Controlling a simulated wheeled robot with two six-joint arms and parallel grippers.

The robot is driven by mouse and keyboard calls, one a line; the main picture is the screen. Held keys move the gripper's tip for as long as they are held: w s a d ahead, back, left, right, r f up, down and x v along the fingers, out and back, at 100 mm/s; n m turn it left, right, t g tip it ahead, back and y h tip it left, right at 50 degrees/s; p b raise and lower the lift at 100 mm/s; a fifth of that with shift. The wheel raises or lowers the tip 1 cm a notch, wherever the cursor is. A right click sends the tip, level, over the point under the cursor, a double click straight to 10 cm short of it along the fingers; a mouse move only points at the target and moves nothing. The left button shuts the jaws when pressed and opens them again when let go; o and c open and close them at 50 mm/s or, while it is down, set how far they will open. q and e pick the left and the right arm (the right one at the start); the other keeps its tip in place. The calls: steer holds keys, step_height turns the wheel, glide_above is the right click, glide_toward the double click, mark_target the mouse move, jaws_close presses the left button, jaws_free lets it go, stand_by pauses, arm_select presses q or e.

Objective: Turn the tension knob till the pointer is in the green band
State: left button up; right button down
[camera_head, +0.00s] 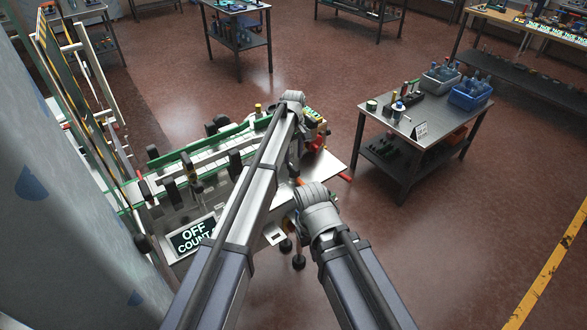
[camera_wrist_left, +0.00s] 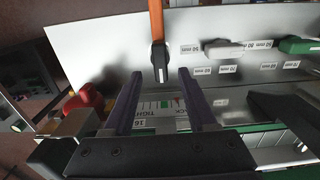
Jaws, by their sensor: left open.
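In the left wrist view my left gripper (camera_wrist_left: 160,73) is open, with its two dark fingers apart. Between and beyond them shows a scale (camera_wrist_left: 161,103) with a green band, red marks and partly hidden lettering. I cannot make out the pointer. A black-tipped orange bar (camera_wrist_left: 157,28) comes down from the top and ends between the fingertips; whether they touch it is unclear. A red rounded part (camera_wrist_left: 84,100) lies left of the fingers. I cannot tell which part is the tension knob. In the head view my left arm hides much of the machine, and my right gripper is not visible.
The machine's display (camera_head: 193,235) reads OFF and COUNT. Its green-edged conveyor (camera_head: 190,152) runs left of my arms. Open floor lies at lower right. White and green handles with millimetre labels sit on the plate.

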mark_target(293, 166)
arm_select(q)
step_height(293, 166, down, 4)
steer(key=b, duration=0.3)
steer(key=shift+f, duration=0.25)
jaws_close()
stand_by(0.3)
